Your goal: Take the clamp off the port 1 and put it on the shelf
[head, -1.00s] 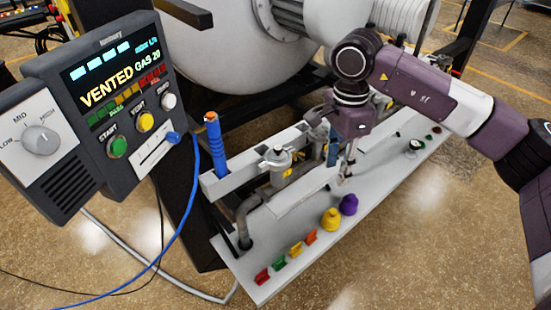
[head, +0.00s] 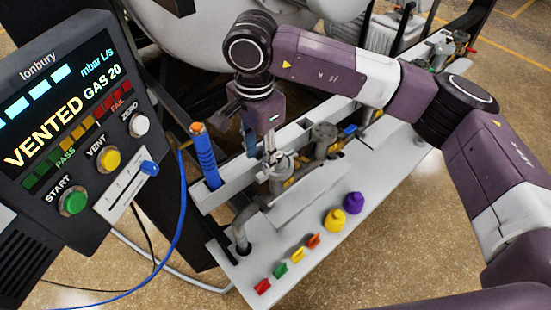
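My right gripper (head: 269,150) points down at the nearer metal port fitting (head: 278,178), with its fingers at or just above the fitting's top. The fingers look narrow, but I cannot tell whether they are open or shut on the clamp. The clamp itself is too small and too covered to make out. I see no label saying which fitting is port 1. The white shelf (head: 240,277) runs along the front below the fittings. My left gripper is not in view.
A second metal fitting (head: 324,138) stands just behind. A blue wand (head: 204,155) stands upright to the left. A control panel (head: 70,130) reading VENTED fills the left.

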